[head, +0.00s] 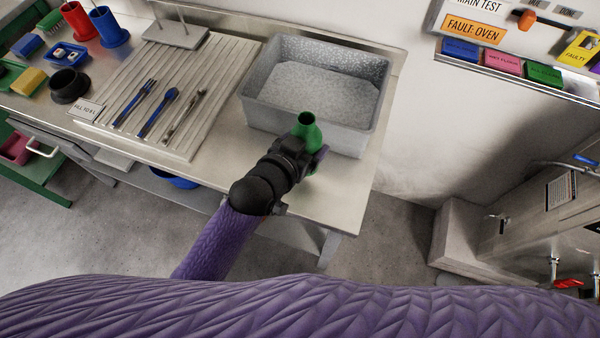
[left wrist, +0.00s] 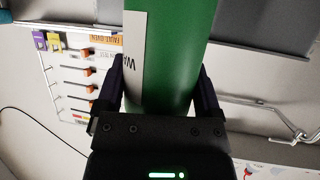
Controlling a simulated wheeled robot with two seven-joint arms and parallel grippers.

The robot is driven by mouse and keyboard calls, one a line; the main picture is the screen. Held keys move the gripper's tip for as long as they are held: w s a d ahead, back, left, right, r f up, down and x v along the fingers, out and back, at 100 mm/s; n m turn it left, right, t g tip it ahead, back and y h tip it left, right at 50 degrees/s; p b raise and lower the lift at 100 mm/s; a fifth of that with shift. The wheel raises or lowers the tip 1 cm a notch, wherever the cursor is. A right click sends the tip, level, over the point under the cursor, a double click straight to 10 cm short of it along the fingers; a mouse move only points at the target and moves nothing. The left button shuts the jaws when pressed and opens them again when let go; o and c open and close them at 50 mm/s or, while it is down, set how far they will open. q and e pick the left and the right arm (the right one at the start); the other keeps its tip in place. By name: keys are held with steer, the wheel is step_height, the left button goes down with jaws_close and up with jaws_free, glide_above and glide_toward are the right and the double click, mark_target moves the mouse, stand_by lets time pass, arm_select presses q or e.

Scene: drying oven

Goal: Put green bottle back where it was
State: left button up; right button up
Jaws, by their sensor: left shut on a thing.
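A green bottle (head: 308,128) with a narrow open neck is in my left gripper (head: 312,152), in front of the grey bin's near wall in the head view. In the left wrist view the bottle (left wrist: 168,60) stands between the two fingers of my left gripper (left wrist: 160,95), which are shut on it. A white label with dark letters shows on its side. The bottle's lower part is hidden by the gripper in the head view, so I cannot tell whether it touches the table. My right gripper is not in view.
A grey bin (head: 252,112) with a speckled floor stands on the metal table. Left of it is a ribbed drying board (head: 190,112) with several utensils. Cups, a sponge (head: 30,81) and a black bowl (head: 69,86) stand farther left. The table's front right corner is bare.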

arm_select(q)
step_height(320, 180, down, 6)
steer(key=shift+f+b, duration=0.15)
steer(key=shift+b, duration=1.1)
steer(key=shift+r, duration=0.2)
steer(key=shift+f, duration=0.2)
steer(key=o, duration=1.2)
steer(key=shift+o, duration=0.2)
steer(key=shift+r, duration=0.2)
steer(key=shift+s+a+r+p, duration=0.2)
steer(key=shift+s+p, duration=0.05)
steer(key=shift+p, duration=0.2)
steer(key=p+v, duration=0.4)
steer(key=v, duration=0.7)
steer(key=s+a+f+n+g+y, duration=0.1)
steer(key=s+a+f+g+y, duration=0.3)
steer(key=f, duration=0.6)
steer(key=s+a+f+n+g+y, duration=0.1)
steer(key=s+a+f+g, duration=0.1)
steer(key=s+a+f, duration=0.6)
steer(key=s+f+g+y, duration=0.1)
steer(key=s+f+g, duration=0.1)
steer(key=s+f, duration=0.2)
steer(key=s+f+n+g, duration=0.1)
steer(key=s+f+g, duration=0.2)
steer(key=s, duration=0.6)
steer(key=shift+s+a+f+y, duration=0.3)
steer(key=shift+f+y, duration=0.1)
steer(key=shift+f, duration=0.4)
